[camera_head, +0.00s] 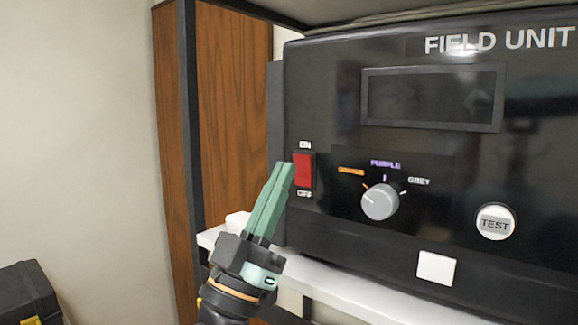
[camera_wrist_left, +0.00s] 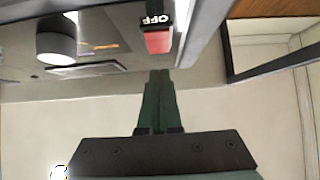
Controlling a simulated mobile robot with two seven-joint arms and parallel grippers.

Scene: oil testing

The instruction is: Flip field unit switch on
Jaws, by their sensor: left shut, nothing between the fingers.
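The field unit (camera_head: 330,220) is a black box with a dark, blank display. Its red rocker switch (camera_head: 303,171) sits at the left of the front panel, with ON above and OFF below. My left gripper (camera_head: 285,168) is shut and empty, its green fingertips just left of the switch, overlapping its left edge in the head view. In the left wrist view the red switch (camera_wrist_left: 158,42) shows beyond the fingertips (camera_wrist_left: 159,74), with the OFF label upside down. I cannot tell whether the fingertips touch it. My right gripper is not in view.
A grey knob (camera_head: 380,202) with orange, purple and grey marks is right of the switch. A round TEST button (camera_head: 495,222) is further right. The unit stands on a white shelf (camera_head: 350,291). A wooden panel (camera_head: 232,110) stands behind left, and a black case (camera_head: 30,292) is at lower left.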

